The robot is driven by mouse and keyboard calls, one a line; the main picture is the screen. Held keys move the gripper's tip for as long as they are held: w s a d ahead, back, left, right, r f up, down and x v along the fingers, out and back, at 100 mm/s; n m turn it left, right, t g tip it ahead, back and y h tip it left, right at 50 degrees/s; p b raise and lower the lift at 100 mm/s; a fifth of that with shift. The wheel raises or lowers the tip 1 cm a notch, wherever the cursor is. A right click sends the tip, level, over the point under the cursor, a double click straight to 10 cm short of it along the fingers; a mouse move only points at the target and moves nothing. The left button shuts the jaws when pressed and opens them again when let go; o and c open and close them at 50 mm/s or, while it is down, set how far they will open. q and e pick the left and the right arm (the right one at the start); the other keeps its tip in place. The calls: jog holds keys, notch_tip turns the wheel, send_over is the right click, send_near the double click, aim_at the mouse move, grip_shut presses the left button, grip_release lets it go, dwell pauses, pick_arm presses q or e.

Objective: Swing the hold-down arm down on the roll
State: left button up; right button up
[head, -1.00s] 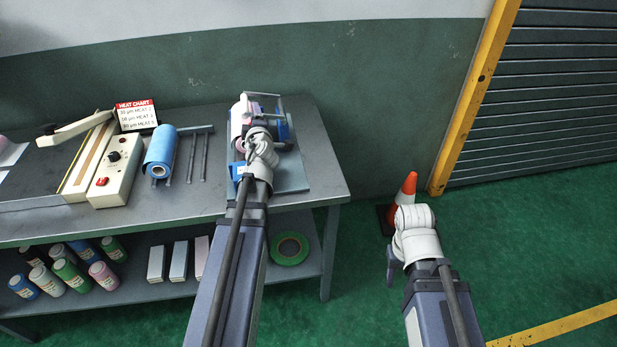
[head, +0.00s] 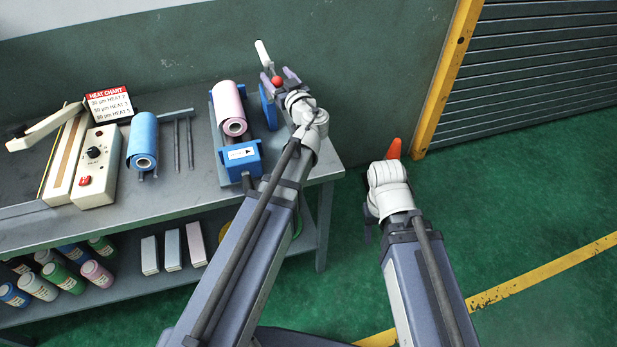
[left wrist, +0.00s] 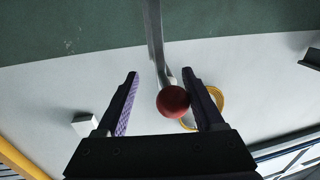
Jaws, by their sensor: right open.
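The pink roll (head: 228,100) lies in a blue-ended holder (head: 241,157) on the bench. The hold-down arm (head: 263,55) stands raised to the right of the roll, its pale end up near the wall. Its red ball knob (head: 305,81) shows by my left gripper (head: 279,77). In the left wrist view the red knob (left wrist: 173,101) sits between the open fingers of my left gripper (left wrist: 160,73), closer to the right finger; I cannot tell if they touch. The grey bar of the arm (left wrist: 153,35) runs up from it. My right gripper (head: 368,218) is open, mostly hidden behind its wrist.
Bottles and boxes (head: 172,250) fill the shelf below. An orange cone (head: 394,149) stands on the floor behind my right arm.

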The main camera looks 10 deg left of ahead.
pick_arm(q)
jog(key=shift+s+d+f, duration=0.1)
jog(key=shift+s, duration=0.25)
jog(key=s+d+f+m+g+h+p, duration=0.3)
jog(key=s+d, duration=0.3)
jog(key=s, duration=0.2)
jog(key=s+d+f+m+g+h+p, duration=0.3)
jog(key=s+d+g+p, duration=0.1)
jog(key=s, duration=0.4)
jog(key=s+d+f+m+g+h+p, duration=0.3)
jog(key=s+d+m+g+p, duration=0.1)
jog(key=s+d, duration=0.4)
jog(key=shift+s+f+g+p, duration=0.15)
jog(key=shift+f+g+p, duration=0.2)
jog(key=shift+g, duration=0.35)
pick_arm(e)
notch_tip(320, 180, up, 12)
jog(key=shift+a+f, duration=0.15)
jog(key=shift+f, duration=0.1)
